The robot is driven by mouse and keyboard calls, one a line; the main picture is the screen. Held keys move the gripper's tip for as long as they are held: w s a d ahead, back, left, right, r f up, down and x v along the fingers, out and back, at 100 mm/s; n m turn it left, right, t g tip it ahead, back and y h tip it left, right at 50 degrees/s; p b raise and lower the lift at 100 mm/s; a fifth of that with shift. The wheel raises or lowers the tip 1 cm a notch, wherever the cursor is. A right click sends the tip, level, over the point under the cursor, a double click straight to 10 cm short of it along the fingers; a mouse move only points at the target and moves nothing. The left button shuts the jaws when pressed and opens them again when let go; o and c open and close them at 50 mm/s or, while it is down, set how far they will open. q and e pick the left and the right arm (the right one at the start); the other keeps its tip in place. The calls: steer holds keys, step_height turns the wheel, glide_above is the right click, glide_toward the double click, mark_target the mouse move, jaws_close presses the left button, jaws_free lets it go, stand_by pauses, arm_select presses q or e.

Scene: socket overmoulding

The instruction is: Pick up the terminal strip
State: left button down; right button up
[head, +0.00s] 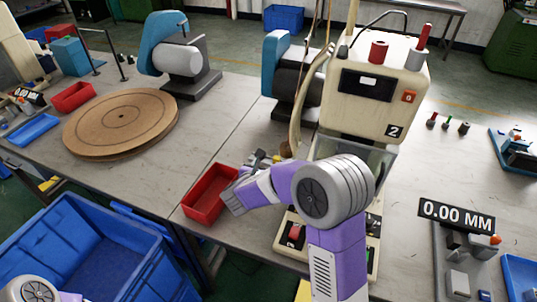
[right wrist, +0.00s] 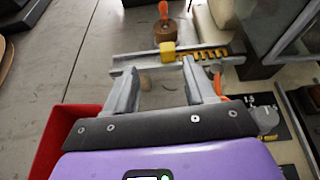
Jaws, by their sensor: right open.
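The terminal strip (right wrist: 208,55) shows in the right wrist view as a grey rail with a row of yellow-orange pieces along its right part. In the head view a small grey and yellow piece (head: 263,158) lies beyond the red bin, partly behind my right arm. My right gripper (right wrist: 158,72) is open, with nothing between its fingers. Its fingertips reach the near edge of the rail in the picture; whether they touch it I cannot tell. In the head view my right gripper (head: 236,194) is over the red bin's right side. My left gripper is out of view.
A red bin (head: 197,207) is beside my right gripper. A brown spool with an orange top (right wrist: 163,27) stands behind the strip. The cream press (head: 368,105) rises close on the right. A round brown turntable (head: 122,116) is at left. Grey bench between is clear.

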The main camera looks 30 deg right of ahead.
mark_target(276, 159)
steer(key=shift+m, duration=0.3)
steer(key=x, duration=0.2)
steer(key=b+x, duration=0.1)
steer(key=x, duration=0.1)
steer(key=s+x, duration=0.1)
steer(key=x, duration=0.2)
steer(key=shift+w+d+f+b, duration=0.1)
steer(key=shift+d+b, duration=0.3)
steer(key=shift+d, duration=0.05)
jaws_close()
